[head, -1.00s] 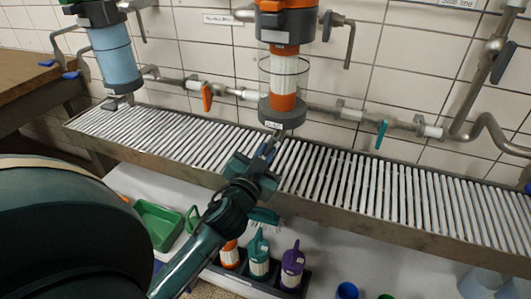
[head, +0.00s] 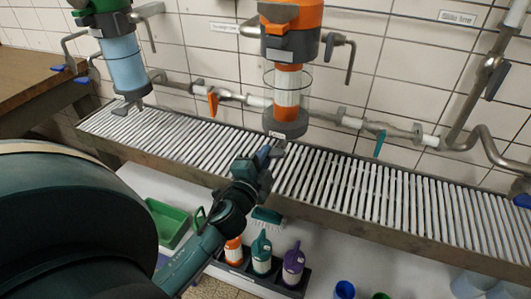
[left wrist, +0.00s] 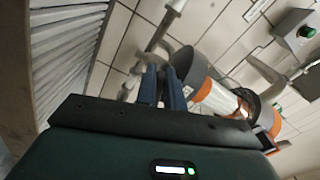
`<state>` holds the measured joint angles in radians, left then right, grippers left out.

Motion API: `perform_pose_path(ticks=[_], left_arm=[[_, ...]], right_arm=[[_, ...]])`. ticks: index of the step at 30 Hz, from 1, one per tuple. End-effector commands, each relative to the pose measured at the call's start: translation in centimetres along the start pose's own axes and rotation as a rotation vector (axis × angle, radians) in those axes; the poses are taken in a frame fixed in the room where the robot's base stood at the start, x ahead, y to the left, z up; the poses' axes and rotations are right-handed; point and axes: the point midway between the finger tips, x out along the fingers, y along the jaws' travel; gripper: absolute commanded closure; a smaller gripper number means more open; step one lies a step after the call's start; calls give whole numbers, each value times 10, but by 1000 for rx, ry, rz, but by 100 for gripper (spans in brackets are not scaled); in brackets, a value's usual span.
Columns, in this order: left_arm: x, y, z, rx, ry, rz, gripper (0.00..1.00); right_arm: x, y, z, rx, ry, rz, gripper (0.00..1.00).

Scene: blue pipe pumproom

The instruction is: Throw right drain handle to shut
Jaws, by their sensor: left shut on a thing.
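The right filter housing (head: 285,125), orange with a clear bowl and a grey bottom cap, hangs on the wall pipe above the slatted grating. Its drain handle under the cap is mostly hidden by my left gripper; a small grey piece (head: 279,146) shows beside the fingertips. My left gripper (head: 266,152) is shut on the drain handle, just below the cap and above the grating. In the left wrist view its two blue fingers (left wrist: 162,88) are close together beside the housing (left wrist: 222,98); what lies between them is hard to see. My right gripper is not in view.
A blue-bowl housing (head: 118,60) hangs at the left. An orange lever (head: 213,102) and a teal lever (head: 380,143) sit on the wall pipe. The slatted grating (head: 420,200) runs below. Bottles (head: 262,255) and a green tray (head: 168,222) stand underneath.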

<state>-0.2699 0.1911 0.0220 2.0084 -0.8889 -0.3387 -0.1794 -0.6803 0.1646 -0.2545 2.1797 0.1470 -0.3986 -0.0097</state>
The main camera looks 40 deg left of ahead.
Motion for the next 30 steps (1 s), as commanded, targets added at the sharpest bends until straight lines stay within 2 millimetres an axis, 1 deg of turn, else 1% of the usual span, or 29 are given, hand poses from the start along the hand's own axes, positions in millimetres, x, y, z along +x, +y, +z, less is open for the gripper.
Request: perform_pose_path(ticks=[1, 3, 12, 21, 30], left_arm=[[0, -4, -1, 42, 1, 0, 100], [0, -4, -1, 99, 1, 0, 100], [0, -7, -2, 282, 1, 0, 100], [0, -8, -2, 362, 1, -1, 100], [0, -8, -2, 372, 2, -2, 100]], right_arm=[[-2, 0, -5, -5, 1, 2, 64], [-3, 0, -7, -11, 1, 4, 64], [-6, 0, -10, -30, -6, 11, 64], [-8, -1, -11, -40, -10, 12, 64], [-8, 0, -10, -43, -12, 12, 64]])
